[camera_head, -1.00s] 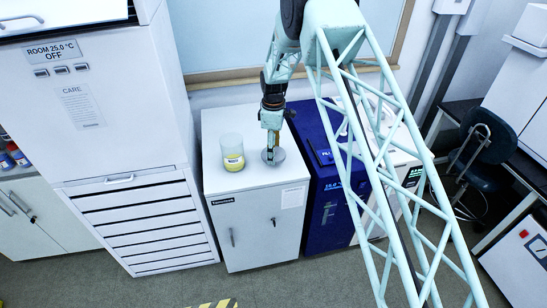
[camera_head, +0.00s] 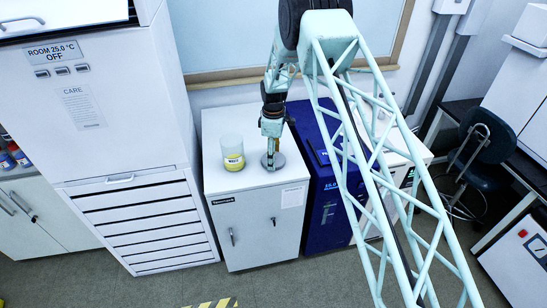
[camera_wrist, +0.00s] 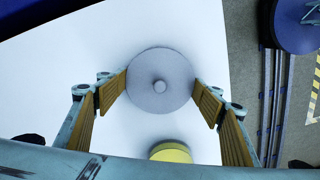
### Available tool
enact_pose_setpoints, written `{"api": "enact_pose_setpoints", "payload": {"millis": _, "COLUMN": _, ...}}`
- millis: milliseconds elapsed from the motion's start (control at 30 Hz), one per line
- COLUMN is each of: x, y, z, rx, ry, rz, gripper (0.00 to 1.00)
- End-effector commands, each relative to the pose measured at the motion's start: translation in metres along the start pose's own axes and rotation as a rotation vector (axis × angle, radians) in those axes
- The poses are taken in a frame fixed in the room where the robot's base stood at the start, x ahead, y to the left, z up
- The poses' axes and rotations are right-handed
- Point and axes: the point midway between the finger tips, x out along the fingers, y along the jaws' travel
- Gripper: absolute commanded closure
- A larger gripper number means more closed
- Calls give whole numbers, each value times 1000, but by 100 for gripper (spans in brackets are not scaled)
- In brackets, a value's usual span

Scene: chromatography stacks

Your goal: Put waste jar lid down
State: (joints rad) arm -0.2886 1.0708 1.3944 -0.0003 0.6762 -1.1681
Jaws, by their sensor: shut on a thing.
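The waste jar lid (camera_head: 276,161) is a grey disc; in the wrist view (camera_wrist: 150,100) it shows a small round knob at its centre. My gripper (camera_head: 271,152) is above the lid in the head view. In the wrist view its two yellow-padded fingers (camera_wrist: 161,84) are on opposite sides of the lid's rim, shut on it. The lid is at or just above the white cabinet top; I cannot tell whether it touches. The waste jar (camera_head: 232,150), clear with a yellow band, stands upright and open to the left. Part of its yellow shows in the wrist view (camera_wrist: 170,152).
The white cabinet (camera_head: 240,185) has bare top around the lid and jar. A tall drawer unit (camera_head: 145,225) stands to the left. A dark blue unit (camera_head: 325,205) adjoins at the right, and a wall with a framed panel is behind.

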Motion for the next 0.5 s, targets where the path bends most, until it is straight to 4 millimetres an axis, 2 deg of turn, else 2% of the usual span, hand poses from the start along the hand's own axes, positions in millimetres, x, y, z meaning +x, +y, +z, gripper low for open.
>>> {"api": "enact_pose_setpoints", "payload": {"millis": 300, "x": 4, "y": 0, "z": 0, "rx": 0, "ry": 0, "rz": 0, "gripper": 46}}
{"api": "enact_pose_setpoints", "payload": {"millis": 333, "x": 4, "y": 0, "z": 0, "rx": 0, "ry": 0, "rz": 0, "gripper": 38}}
{"api": "enact_pose_setpoints", "payload": {"millis": 500, "x": 3, "y": 0, "z": 0, "rx": 0, "ry": 0, "rz": 0, "gripper": 25}}
